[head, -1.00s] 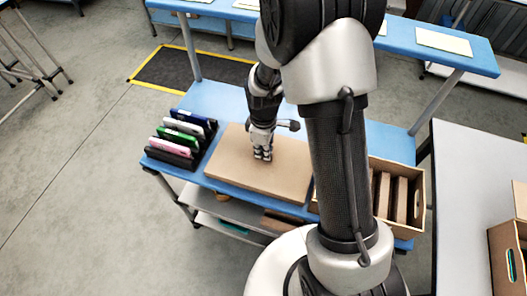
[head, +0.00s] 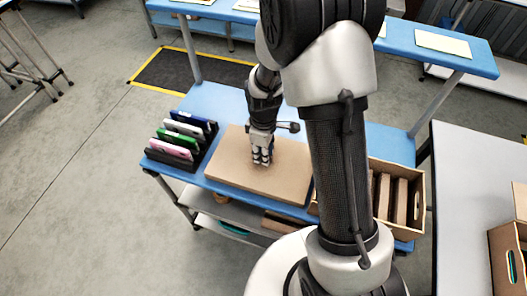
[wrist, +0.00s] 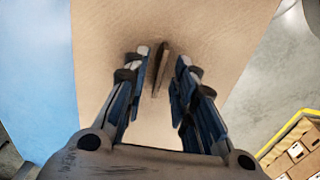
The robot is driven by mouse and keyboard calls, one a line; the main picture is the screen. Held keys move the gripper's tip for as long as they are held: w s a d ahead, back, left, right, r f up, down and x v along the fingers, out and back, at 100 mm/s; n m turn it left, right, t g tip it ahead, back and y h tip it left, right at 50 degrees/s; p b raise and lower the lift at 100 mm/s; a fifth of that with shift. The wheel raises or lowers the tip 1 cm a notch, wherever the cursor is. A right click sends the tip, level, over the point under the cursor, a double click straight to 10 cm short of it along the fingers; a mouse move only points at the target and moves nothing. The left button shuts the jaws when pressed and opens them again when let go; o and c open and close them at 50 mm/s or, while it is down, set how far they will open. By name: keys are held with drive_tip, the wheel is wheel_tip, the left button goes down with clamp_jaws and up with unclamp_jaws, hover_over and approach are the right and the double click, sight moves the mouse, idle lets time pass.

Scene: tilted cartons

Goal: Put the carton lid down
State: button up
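The carton lid (head: 245,179) is a flat brown panel lying on the blue table (head: 205,98), between the rack and the wooden crate. In the wrist view the lid (wrist: 215,25) fills the middle, with a thin upright tab (wrist: 161,70) on it. My gripper (head: 261,160) is over the middle of the lid, pointing down. In the wrist view my gripper (wrist: 162,62) is open, with one finger on each side of the tab and a gap on both sides. In the head view the fingers hide the tab.
A black rack (head: 172,158) with several coloured upright slabs stands left of the lid. A wooden crate (head: 420,195) with brown panels stands at the right, partly behind my arm. A grey table (head: 470,180) is farther right. Blue tabletop is free behind the lid.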

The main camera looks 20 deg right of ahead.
drive_tip(key=s+r+m+t+p, duration=0.15)
drive_tip(key=s+r, duration=0.25)
drive_tip(key=r, duration=0.9)
drive_tip(key=s+r+m+t+p, duration=0.1)
drive_tip(key=s+r+m+p, duration=0.25)
drive_tip(key=r, duration=0.95)
drive_tip(key=s+r+m+t, duration=0.2)
drive_tip(key=s+r+m, duration=0.3)
drive_tip(key=s, duration=0.7)
drive_tip(key=shift+s+r+m+b, duration=0.3)
drive_tip(key=shift+r+m+b, duration=0.1)
drive_tip(key=shift+r, duration=0.1)
